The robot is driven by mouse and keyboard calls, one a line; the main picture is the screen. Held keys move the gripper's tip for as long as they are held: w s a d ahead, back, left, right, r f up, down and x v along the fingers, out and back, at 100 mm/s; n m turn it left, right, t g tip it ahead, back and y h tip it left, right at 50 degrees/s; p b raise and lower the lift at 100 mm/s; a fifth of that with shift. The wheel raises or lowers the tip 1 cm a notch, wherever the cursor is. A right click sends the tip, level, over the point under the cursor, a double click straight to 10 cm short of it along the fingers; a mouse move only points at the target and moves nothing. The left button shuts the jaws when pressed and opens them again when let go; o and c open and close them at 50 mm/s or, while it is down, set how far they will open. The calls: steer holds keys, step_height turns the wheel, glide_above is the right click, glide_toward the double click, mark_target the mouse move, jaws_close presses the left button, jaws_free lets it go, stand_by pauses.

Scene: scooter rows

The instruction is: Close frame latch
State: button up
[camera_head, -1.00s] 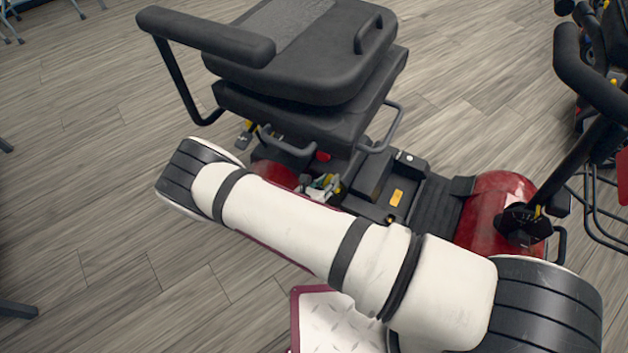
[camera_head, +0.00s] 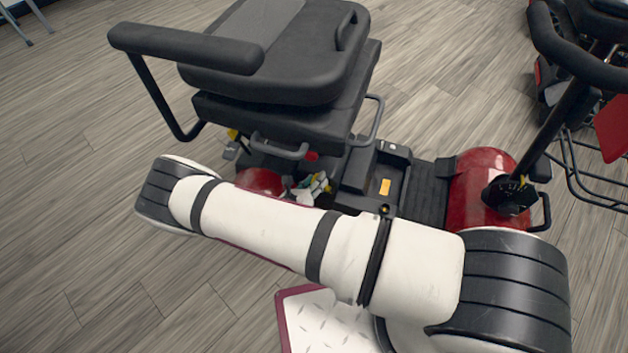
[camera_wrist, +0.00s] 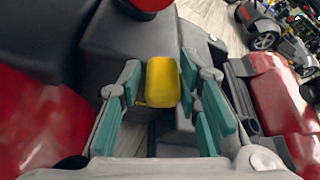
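In the wrist view, a yellow piece (camera_wrist: 162,82), which looks like the frame latch, sits upright between the fingertips of my gripper (camera_wrist: 159,76). The teal-padded fingers stand apart on either side, with narrow gaps; I cannot tell whether either touches it. In the head view my gripper (camera_head: 314,187) is low beside the scooter's frame, under the black seat (camera_head: 275,110), partly hidden behind my white arm. The scooter (camera_head: 482,188) has a red body and black floor. Whether the latch is open or shut is not clear.
A red knob (camera_head: 312,156) sits just below the seat, close above my gripper; it also shows in the wrist view (camera_wrist: 146,4). A grey loop handle (camera_head: 278,149) is nearby. The wood floor at the left (camera_head: 60,220) is clear.

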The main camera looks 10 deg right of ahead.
steer(key=shift+o, duration=0.5)
steer(key=v, duration=1.2)
